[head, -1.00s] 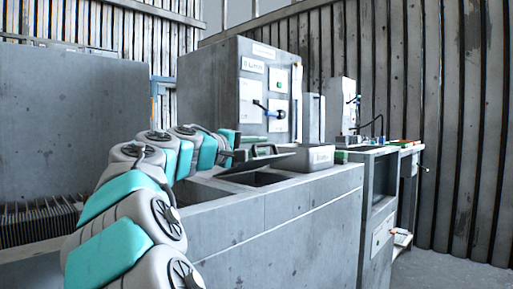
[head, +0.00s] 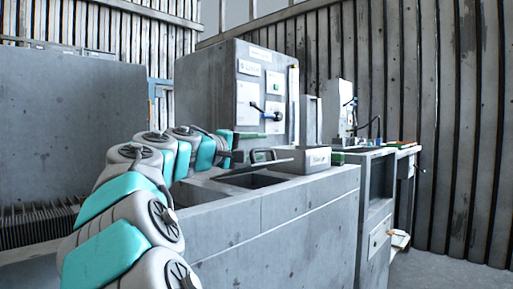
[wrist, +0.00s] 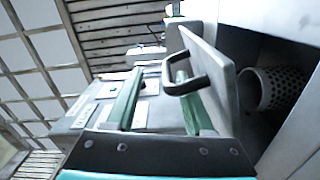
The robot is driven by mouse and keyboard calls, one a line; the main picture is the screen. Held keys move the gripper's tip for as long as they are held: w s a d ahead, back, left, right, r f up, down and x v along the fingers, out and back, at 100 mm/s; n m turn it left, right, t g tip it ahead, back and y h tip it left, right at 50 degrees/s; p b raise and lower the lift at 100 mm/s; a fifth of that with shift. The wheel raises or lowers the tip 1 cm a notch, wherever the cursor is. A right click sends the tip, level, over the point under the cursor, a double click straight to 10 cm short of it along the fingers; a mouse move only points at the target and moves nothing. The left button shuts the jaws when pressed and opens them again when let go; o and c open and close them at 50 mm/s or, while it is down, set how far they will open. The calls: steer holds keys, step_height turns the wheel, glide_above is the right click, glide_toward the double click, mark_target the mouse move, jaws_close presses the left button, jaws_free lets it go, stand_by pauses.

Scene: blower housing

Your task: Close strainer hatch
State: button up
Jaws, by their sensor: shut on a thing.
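The strainer hatch (head: 268,165) is a flat grey lid, tilted partly open over a dark opening in the long grey housing. It also shows in the wrist view (wrist: 220,82), with a black loop handle (wrist: 203,82) on its face. A perforated grey strainer cylinder (wrist: 272,88) sits inside the opening beside the hatch. My gripper (wrist: 160,82) has two green fingers at the handle side of the hatch; the right finger overlaps the handle loop. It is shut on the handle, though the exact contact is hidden. In the head view my gripper (head: 252,140) is just left of the handle.
A tall grey control cabinet (head: 236,90) stands behind the hatch. A grey box (head: 308,160) sits right of the hatch on the housing top (head: 325,175). A workbench (head: 378,200) stands further right.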

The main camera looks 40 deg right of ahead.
steer(key=shift+a+r, duration=0.1)
steer(key=a, duration=0.7)
steer(key=shift+s+a, duration=0.3)
steer(key=shift+d, duration=0.1)
